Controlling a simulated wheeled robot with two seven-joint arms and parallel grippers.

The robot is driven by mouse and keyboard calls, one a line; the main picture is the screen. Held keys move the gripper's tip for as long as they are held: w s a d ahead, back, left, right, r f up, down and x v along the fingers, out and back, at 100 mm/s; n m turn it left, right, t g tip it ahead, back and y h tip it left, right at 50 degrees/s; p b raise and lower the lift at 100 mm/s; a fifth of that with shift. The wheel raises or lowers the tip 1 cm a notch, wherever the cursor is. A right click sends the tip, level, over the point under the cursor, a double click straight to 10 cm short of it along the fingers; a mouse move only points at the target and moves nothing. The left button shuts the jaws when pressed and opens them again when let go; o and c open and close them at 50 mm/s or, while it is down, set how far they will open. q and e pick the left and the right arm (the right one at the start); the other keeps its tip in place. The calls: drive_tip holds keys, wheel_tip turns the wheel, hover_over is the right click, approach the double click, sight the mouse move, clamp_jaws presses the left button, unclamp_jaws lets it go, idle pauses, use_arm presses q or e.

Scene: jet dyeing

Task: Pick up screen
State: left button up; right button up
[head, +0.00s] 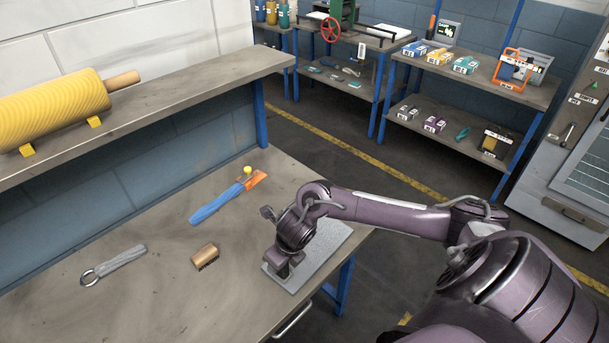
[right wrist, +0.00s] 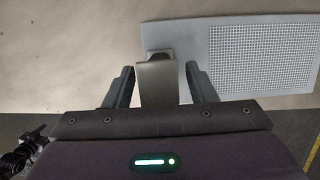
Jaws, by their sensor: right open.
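The screen (head: 327,252) is a flat light-grey plate lying at the right end of the workbench in the head view. In the right wrist view the screen (right wrist: 262,55) shows a perforated field at the right and a plain grey border. A grey handle-like block (right wrist: 157,84) at its left edge stands between my right gripper's fingers. My right gripper (right wrist: 162,86) is open, with one finger on each side of this block and gaps visible. In the head view my right gripper (head: 284,268) is low over the screen's left part and hides some of it. My left gripper is not in view.
On the workbench (head: 150,275) lie a brush (head: 205,256), a blue-handled tool with an orange end (head: 225,201) and a grey tool with a ring (head: 113,264). A yellow roll (head: 50,108) rests on the raised shelf. Shelves with boxes (head: 466,65) stand behind.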

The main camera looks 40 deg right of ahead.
drive_tip(key=shift+w+a+f, duration=0.1)
drive_tip(key=shift+w+f, duration=0.15)
drive_tip(key=shift+f, duration=0.45)
drive_tip(key=shift+w+f, duration=0.15)
drive_tip(key=shift+f, duration=0.2)
drive_tip(key=shift+w+f, duration=0.1)
drive_tip(key=shift+f, duration=0.1)
clamp_jaws()
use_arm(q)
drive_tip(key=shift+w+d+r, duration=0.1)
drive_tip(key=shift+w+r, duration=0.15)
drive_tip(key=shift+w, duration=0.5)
use_arm(e)
drive_tip(key=shift+r, duration=0.1)
